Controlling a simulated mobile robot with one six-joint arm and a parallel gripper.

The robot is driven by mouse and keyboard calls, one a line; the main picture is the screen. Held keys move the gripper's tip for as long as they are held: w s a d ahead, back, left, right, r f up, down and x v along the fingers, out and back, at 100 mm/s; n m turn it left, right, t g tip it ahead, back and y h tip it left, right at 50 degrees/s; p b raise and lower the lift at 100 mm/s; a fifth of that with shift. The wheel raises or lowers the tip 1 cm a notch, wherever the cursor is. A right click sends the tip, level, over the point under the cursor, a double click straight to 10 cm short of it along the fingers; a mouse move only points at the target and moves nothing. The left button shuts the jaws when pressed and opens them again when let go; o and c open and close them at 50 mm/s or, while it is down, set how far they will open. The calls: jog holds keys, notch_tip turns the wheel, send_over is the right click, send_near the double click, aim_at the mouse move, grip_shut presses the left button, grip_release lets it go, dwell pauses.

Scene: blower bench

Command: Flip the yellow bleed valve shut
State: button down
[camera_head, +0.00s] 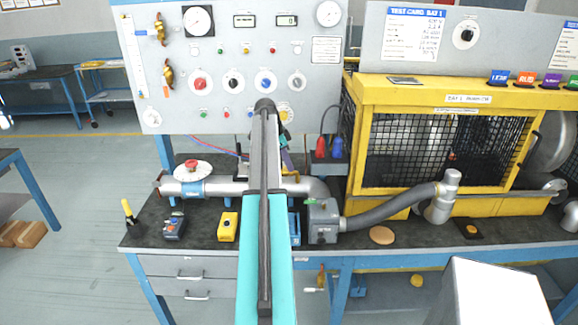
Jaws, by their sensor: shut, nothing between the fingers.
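My arm rises through the middle of the view, and its far end reaches the panel's lower edge. My gripper (286,150) shows only as a small part beside the arm; it is shut and empty, with its fingertips mostly hidden. I cannot tell what it touches. A yellow lever valve (321,277) hangs below the bench edge, just right of my arm. Two brass-yellow valves, an upper one (159,29) and a lower one (168,73), sit at the panel's left. I cannot tell which is the bleed valve.
A grey pipe (237,187) crosses the dark bench behind my arm to a grey box (323,222). A yellow box (228,226) and a dark box (174,227) stand left. A yellow caged blower (418,150) fills the right. A pale block (497,291) stands front right.

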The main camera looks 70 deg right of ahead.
jog(key=shift+d, duration=0.15)
jog(key=shift+s+d, duration=0.45)
jog(key=shift+d, duration=0.05)
jog(key=shift+s, duration=0.1)
dwell(0.3)
notch_tip(320, 180, up, 9)
jog(key=b, duration=0.3)
jog(key=shift+s+r, duration=0.2)
jog(key=shift+s, duration=0.05)
dwell(0.5)
jog(key=shift+d, duration=0.1)
dwell(0.3)
